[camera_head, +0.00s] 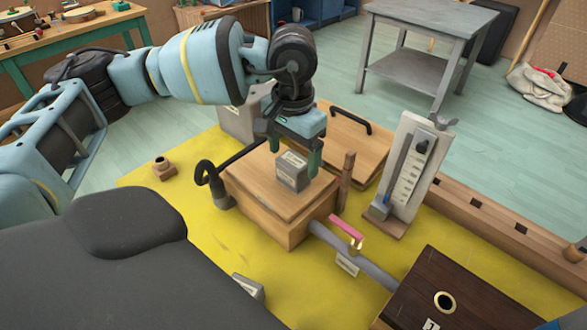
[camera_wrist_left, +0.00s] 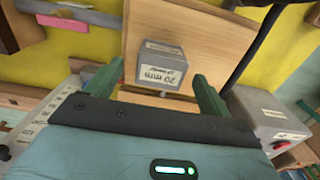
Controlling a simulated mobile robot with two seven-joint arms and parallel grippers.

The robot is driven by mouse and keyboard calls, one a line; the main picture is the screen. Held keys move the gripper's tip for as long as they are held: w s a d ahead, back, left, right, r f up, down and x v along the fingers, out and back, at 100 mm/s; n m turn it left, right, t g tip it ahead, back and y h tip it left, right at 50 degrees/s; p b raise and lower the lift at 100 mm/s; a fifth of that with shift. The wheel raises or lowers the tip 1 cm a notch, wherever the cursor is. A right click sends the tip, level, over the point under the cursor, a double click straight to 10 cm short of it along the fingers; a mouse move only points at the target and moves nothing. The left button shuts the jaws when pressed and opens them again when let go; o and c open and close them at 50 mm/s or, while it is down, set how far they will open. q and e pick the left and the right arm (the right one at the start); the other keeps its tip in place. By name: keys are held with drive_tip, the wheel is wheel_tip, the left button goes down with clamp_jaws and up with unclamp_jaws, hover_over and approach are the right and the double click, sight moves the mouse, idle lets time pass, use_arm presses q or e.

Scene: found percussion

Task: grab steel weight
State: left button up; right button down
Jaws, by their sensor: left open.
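The steel weight (camera_head: 292,172) is a small grey block with a pale label, sitting on top of a wooden box (camera_head: 262,218). In the left wrist view the weight (camera_wrist_left: 163,66) shows a label reading "20 mm", and the box lid (camera_wrist_left: 215,40) lies around it. My left gripper (camera_head: 293,158) is open just above and behind the weight. In the left wrist view the two green fingers of the left gripper (camera_wrist_left: 155,85) are spread wide, with the weight between and beyond their tips. No contact shows. My right gripper is not in view.
A pipe with a pink lever (camera_head: 346,228) leads to a dark box (camera_head: 450,295).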

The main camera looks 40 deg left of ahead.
sight(294, 159)
use_arm(q)
drive_tip(key=shift+w+a+f, duration=0.1)
drive_tip(key=shift+w+f, duration=0.05)
drive_tip(key=shift+f, duration=2.05)
drive_tip(key=c, duration=1.5)
drive_tip(key=shift+r, duration=0.15)
drive_tip(key=shift+r, duration=0.25)
wheel_tip(294, 159, up, 3)
drive_tip(key=shift+f, duration=0.1)
drive_tip(key=s+d, duration=0.3)
drive_tip(key=s, duration=0.1)
drive_tip(key=s+d+r+b, duration=0.1)
drive_tip(key=s+d, duration=0.6)
drive_tip(key=s, duration=0.1)
drive_tip(key=shift+s+d+r, duration=0.1)
drive_tip(key=shift+d+r, duration=0.15)
